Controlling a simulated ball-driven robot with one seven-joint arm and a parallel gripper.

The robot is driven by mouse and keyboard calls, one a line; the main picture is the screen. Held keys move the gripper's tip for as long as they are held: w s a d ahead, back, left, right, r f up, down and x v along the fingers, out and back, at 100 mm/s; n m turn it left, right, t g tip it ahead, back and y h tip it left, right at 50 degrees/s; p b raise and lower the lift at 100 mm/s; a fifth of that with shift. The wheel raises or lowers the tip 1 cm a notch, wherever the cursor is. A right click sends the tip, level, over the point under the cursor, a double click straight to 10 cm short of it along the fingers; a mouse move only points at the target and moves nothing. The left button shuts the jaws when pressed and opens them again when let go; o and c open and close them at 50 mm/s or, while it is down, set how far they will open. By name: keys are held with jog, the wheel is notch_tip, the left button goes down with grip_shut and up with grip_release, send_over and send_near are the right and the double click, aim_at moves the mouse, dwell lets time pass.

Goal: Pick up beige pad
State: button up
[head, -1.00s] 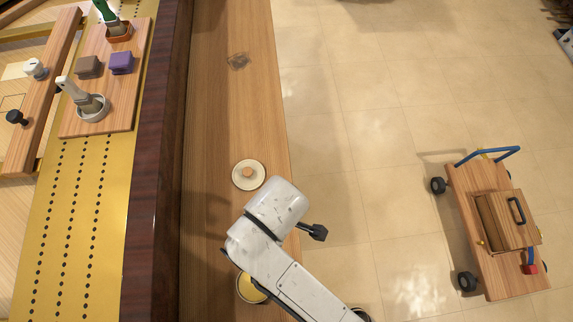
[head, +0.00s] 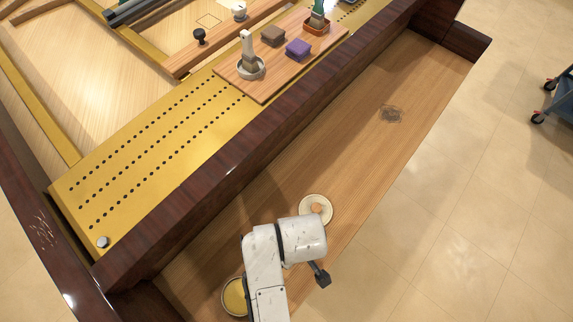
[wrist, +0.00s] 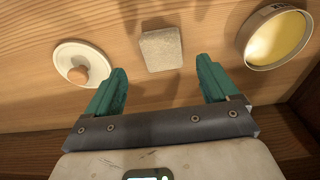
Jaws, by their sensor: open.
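The beige pad (wrist: 161,49) lies on the wooden shelf in the wrist view, a small greyish-beige block. It sits just ahead of my gripper (wrist: 159,82), roughly centred between the two green fingertips. My gripper is open and empty, with the fingers wide apart and short of the pad. In the head view my white arm covers the spot, so neither the pad nor the fingers show there.
A white round lid with a wooden knob (wrist: 80,68) lies left of the pad, close to the left finger. A yellow-filled round tin (wrist: 277,40) stands to the right. Both show in the head view, the lid (head: 315,209) and the tin (head: 235,296), beside the dark piano rail (head: 260,150).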

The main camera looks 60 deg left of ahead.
jog(key=f, duration=0.5)
jog(key=shift+s+a, duration=0.25)
jog(key=shift+a, duration=0.05)
jog(key=c, duration=1.1)
jog(key=shift+r, duration=0.1)
jog(key=shift+c, duration=0.2)
jog(key=shift+r, duration=0.55)
jog(key=s+d+r, duration=0.6)
jog(key=s+r, duration=0.5)
jog(key=s, duration=0.1)
jog(key=shift+s+r, duration=0.35)
